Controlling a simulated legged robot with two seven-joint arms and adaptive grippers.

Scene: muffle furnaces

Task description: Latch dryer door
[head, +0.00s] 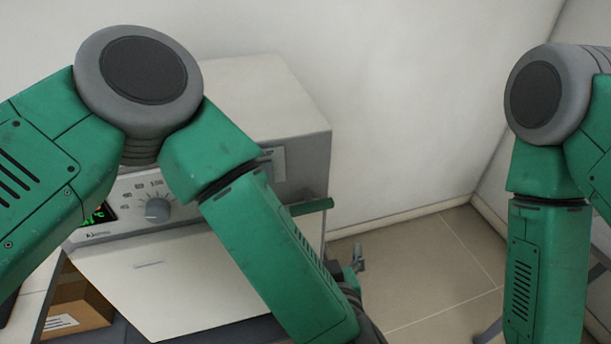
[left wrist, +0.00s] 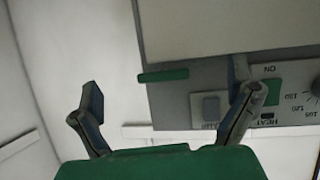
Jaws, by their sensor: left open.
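The dryer (head: 265,95) is a pale box with a white front door (head: 150,285), a dial (head: 157,209) and a green-lit display. A green bar handle (head: 312,206) sticks out at its right side, and it also shows in the left wrist view (left wrist: 163,75). My left gripper (head: 355,268) is mostly hidden behind my forearm in the head view. In the left wrist view it (left wrist: 172,95) is open and empty, fingers spread below the handle in the picture. My right gripper is out of view.
A brown cardboard box (head: 75,312) sits below the dryer at lower left. Walls stand behind and at right. Tiled floor (head: 430,255) is open right of the dryer. A grey switch (left wrist: 210,108) is by the panel in the left wrist view.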

